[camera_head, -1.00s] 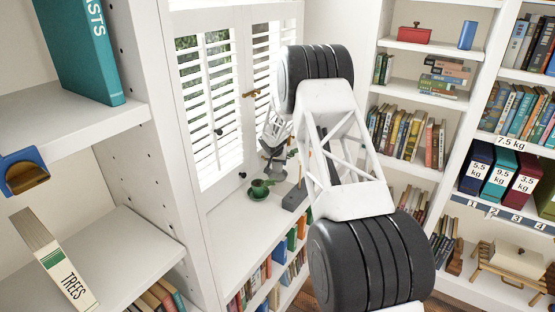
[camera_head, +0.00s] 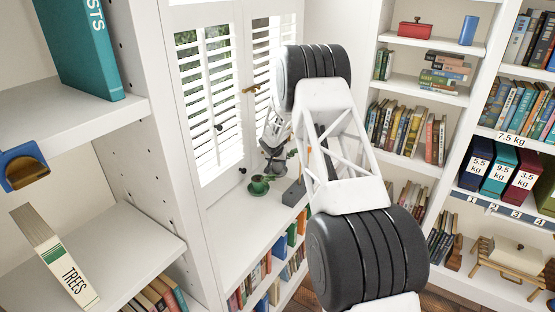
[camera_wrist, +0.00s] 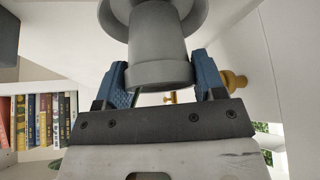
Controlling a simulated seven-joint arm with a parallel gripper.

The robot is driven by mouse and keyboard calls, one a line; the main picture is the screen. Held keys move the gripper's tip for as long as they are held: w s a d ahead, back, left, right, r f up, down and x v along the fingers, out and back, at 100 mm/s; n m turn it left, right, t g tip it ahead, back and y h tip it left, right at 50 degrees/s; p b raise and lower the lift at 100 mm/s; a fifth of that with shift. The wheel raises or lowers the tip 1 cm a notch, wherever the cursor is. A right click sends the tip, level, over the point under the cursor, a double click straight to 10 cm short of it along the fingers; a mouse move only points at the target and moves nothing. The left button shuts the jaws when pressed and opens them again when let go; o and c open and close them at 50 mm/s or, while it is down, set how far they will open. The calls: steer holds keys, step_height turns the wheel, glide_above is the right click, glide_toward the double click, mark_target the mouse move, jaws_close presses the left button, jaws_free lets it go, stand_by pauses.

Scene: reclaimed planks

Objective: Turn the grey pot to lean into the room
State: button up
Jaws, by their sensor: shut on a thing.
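The grey pot (camera_wrist: 158,50) fills the top middle of the wrist view, with its wide rounded part cut off by the frame's top edge. My gripper (camera_wrist: 162,76) has its blue fingers on either side of the pot's narrower end and is shut on it. In the head view my gripper (camera_head: 273,132) is small, in front of the shutters and above the window sill. A dark grey shape at its tip, probably the pot (camera_head: 275,164), is too small to read clearly. Its lean cannot be told there.
Slatted shutters (camera_head: 210,105) are behind. Bookshelves (camera_head: 425,163) stand at right. A brass knob (camera_wrist: 236,80) shows beside my right finger in the wrist view.

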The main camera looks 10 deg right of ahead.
steer(key=shift+f, duration=0.3)
steer(key=o, duration=1.3)
steer(key=shift+c, duration=0.2)
steer(key=v, duration=0.7)
steer(key=shift+s+r, duration=0.15)
steer(key=shift+r, duration=0.15)
